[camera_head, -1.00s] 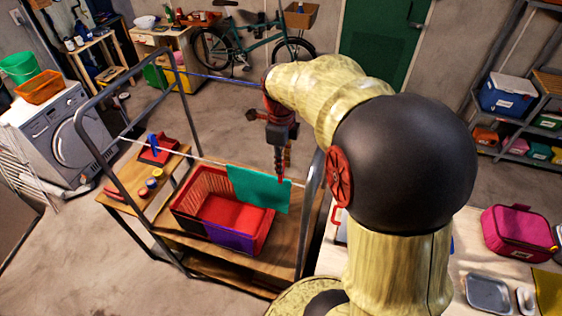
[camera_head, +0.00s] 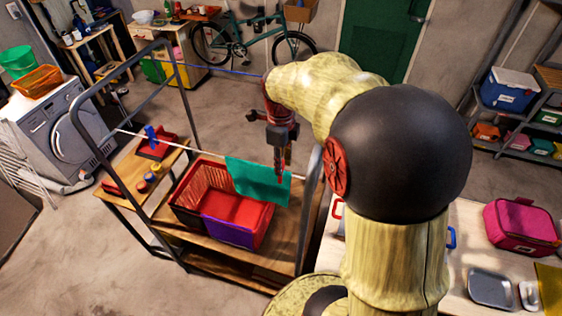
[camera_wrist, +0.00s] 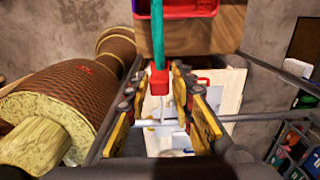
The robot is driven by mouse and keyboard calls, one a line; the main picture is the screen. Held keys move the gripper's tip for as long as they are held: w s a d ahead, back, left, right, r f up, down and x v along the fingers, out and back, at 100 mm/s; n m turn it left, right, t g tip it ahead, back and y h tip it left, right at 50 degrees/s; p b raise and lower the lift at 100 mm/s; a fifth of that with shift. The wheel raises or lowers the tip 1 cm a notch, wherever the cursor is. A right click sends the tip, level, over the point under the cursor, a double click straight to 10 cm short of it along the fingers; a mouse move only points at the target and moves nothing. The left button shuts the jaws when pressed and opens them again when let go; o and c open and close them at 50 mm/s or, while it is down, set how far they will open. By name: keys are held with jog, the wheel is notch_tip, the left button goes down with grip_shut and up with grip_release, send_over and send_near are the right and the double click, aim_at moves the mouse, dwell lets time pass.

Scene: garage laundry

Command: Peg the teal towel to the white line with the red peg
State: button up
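The teal towel (camera_head: 258,182) hangs over the white line (camera_head: 205,153) near its right end, in front of the red basket. In the wrist view the towel (camera_wrist: 158,35) shows edge-on as a narrow strip. The red peg (camera_wrist: 160,78) sits at the towel's near end, on or against the line; its exact grip on the cloth is too small to tell. It also shows in the head view (camera_head: 279,176). My gripper (camera_wrist: 163,80) is around the peg from above, its fingers apart on either side, apparently not pressing on it. The gripper also shows in the head view (camera_head: 281,165).
The grey metal frame (camera_head: 304,215) rises close to the right of the towel. A table with a pink case (camera_head: 520,228) is at right.

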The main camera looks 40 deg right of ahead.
jog(key=shift+o, duration=1.3)
jog(key=shift+r, duration=0.1)
notch_tip(320, 180, up, 12)
jog(key=shift+n, duration=0.3)
